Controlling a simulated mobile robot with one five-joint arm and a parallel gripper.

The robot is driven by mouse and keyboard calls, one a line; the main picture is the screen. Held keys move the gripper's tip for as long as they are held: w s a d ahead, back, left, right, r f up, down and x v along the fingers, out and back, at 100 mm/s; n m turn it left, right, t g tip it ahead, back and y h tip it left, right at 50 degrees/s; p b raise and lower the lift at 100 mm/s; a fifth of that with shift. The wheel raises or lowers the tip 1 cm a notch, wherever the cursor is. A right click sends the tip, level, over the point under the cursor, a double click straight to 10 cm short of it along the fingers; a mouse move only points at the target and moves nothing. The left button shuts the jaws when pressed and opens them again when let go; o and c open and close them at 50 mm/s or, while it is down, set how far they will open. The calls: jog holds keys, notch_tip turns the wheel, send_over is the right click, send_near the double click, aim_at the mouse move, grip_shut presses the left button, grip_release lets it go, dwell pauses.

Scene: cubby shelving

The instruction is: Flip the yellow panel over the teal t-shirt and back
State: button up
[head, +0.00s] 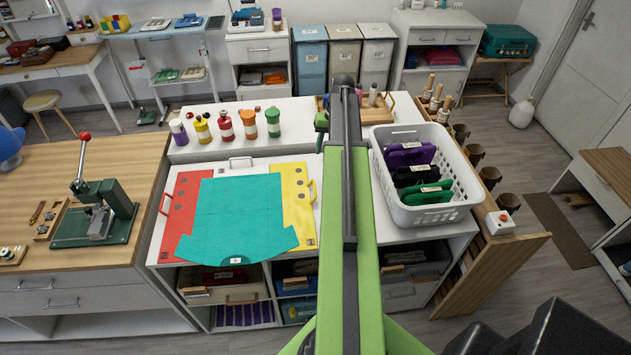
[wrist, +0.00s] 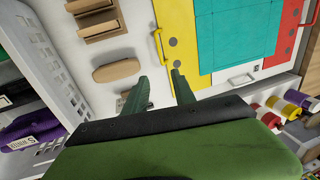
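The yellow panel (head: 298,220) lies flat on the right side of the folding board, with a yellow handle (head: 312,191) on its outer edge. The teal t-shirt (head: 236,215) is spread flat between the yellow panel and the red panel (head: 180,207), overlapping both. In the wrist view the yellow panel (wrist: 182,25) and its handle (wrist: 156,46) lie beyond my fingertips. My gripper (wrist: 160,80) is open with nothing between its fingers, apart from the handle. In the head view my arm hides most of my gripper.
A white basket (head: 428,202) with folded purple, black and green items stands right of my arm. Several coloured bottles (head: 226,125) line the raised shelf behind the board. A green press (head: 100,212) stands on the left table. Wooden pieces (wrist: 117,68) lie beside the yellow panel.

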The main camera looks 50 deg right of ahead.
aim_at(314, 184)
jog(key=f+b, duration=0.5)
jog(key=w+a+f+b, duration=0.1)
jog(key=f+b, duration=0.4)
jog(key=f, duration=0.1)
jog(key=w+a+f+b, duration=0.1)
jog(key=f+b, duration=0.4)
jog(key=shift+w+a+f+b, duration=0.1)
jog(key=shift+a+f+b, duration=0.15)
jog(key=shift+b, duration=0.1)
jog(key=shift+r, duration=0.1)
jog(key=shift+c, duration=0.3)
grip_shut()
